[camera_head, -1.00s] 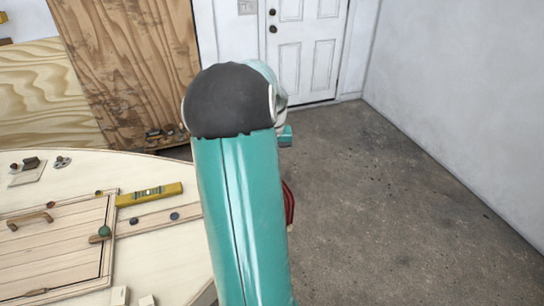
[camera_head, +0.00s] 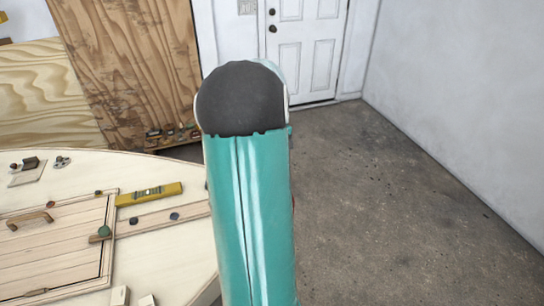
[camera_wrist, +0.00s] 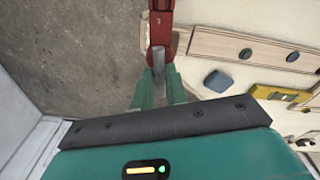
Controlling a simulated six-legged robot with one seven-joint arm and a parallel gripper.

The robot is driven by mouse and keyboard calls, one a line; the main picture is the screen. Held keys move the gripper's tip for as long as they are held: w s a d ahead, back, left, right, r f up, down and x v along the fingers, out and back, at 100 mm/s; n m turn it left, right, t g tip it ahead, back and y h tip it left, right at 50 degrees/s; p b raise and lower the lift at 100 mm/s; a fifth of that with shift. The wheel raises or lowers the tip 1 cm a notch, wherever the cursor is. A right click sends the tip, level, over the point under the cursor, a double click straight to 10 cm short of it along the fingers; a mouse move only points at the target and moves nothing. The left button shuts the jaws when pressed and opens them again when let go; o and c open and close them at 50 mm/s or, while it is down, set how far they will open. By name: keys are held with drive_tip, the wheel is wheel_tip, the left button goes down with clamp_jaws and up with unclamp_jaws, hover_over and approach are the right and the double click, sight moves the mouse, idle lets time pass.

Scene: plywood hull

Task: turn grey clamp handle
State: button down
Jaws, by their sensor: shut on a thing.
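In the wrist view, a red clamp (camera_wrist: 160,24) sits at the edge of the pale plywood hull. Its grey handle (camera_wrist: 158,60) points down in the picture, in between the green fingers of my gripper (camera_wrist: 159,78). The gripper is shut on this handle, with one finger on either side. The far end of the handle is partly hidden between the fingers. In the head view my own arm covers the gripper and handle, and only a sliver of red shows at the arm's right edge.
A yellow level (camera_head: 149,194) lies on the hull beside a wooden strip (camera_head: 150,221) with dark knobs. A hatch with a wooden handle (camera_head: 30,220) is at left. A dark knob (camera_wrist: 218,81) stands right of the gripper. Concrete floor (camera_head: 400,210) is open at right.

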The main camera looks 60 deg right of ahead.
drive_tip(key=shift+a+f, duration=0.1)
drive_tip(key=shift+f, duration=0.1)
drive_tip(key=c, duration=1.3)
unclamp_jaws()
drive_tip(key=shift+r, duration=0.1)
drive_tip(key=shift+c, duration=0.2)
drive_tip(key=shift+r, duration=0.1)
wheel_tip(320, 180, up, 14)
drive_tip(key=shift+s+a, duration=0.2)
drive_tip(key=shift+s, duration=0.2)
